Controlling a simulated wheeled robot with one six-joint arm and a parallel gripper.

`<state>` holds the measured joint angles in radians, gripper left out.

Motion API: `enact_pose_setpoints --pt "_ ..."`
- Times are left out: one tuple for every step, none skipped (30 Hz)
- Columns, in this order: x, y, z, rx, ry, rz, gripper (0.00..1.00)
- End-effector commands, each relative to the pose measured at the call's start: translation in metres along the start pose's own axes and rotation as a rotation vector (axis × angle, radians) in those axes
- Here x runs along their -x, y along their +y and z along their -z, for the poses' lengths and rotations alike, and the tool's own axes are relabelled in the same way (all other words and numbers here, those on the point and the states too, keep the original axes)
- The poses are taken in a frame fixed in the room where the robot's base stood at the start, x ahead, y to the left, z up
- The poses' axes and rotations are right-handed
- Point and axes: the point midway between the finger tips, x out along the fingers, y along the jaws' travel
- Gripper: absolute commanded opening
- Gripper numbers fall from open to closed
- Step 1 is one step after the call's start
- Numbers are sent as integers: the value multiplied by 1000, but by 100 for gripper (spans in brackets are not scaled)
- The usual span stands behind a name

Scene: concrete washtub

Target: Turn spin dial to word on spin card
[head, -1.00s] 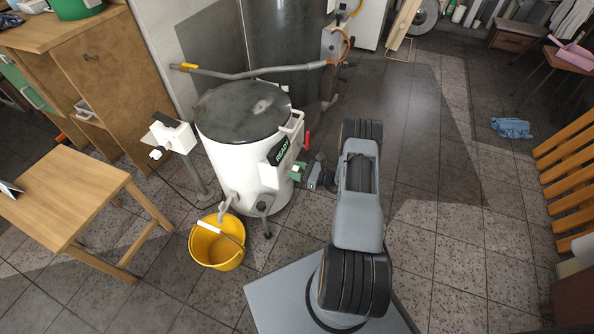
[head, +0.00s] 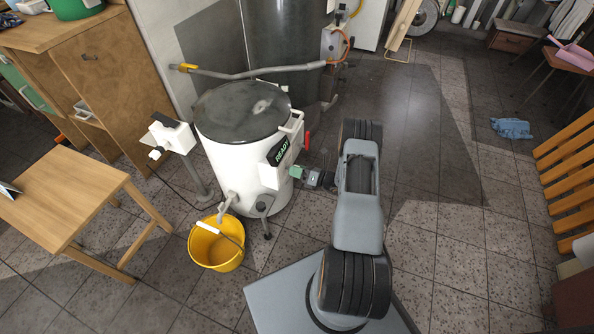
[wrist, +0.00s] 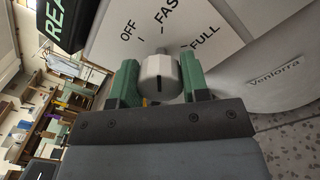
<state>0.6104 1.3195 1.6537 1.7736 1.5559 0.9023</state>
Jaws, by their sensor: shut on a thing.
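The spin dial (wrist: 160,77) is a pale grey faceted knob with a dark slot on its face. It sits on a white panel marked OFF, FAST and FULL (wrist: 204,38). My gripper (wrist: 158,82) is shut on the dial, with one green finger on either side. In the head view my gripper (head: 298,173) reaches the front of the white washtub (head: 235,165), below its READY sign (head: 278,152). The dial is hidden there. A small card (head: 8,190) stands on the wooden table at the left edge; its word cannot be read.
A yellow bucket (head: 215,248) stands under the tub's spout. A wooden table (head: 75,195) is at the left, and a white device on a post (head: 172,135) stands beside the tub.

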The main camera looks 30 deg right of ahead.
Motion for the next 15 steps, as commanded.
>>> enact_pose_setpoints --pt "0 0 -1 -14 -1 1 18" --pt "0 0 -1 -23 -2 1 18" --pt "0 0 -1 -32 -2 1 18" --pt "0 0 -1 -39 -2 1 18" --pt "0 0 -1 -45 -2 1 18" --pt "0 0 -1 -51 -2 1 18" --pt "0 0 -1 -54 -2 1 18" --pt "0 0 -1 -57 -2 1 18" --pt "0 0 -1 -60 -3 1 18" --pt "0 0 -1 -62 -3 1 18" --pt "0 0 -1 -64 -3 1 18" --pt "0 0 -1 -65 -3 1 18" --pt "0 0 -1 -65 -3 1 18" --pt "0 0 -1 -66 -3 1 18" --pt "0 0 -1 -66 -3 1 18"
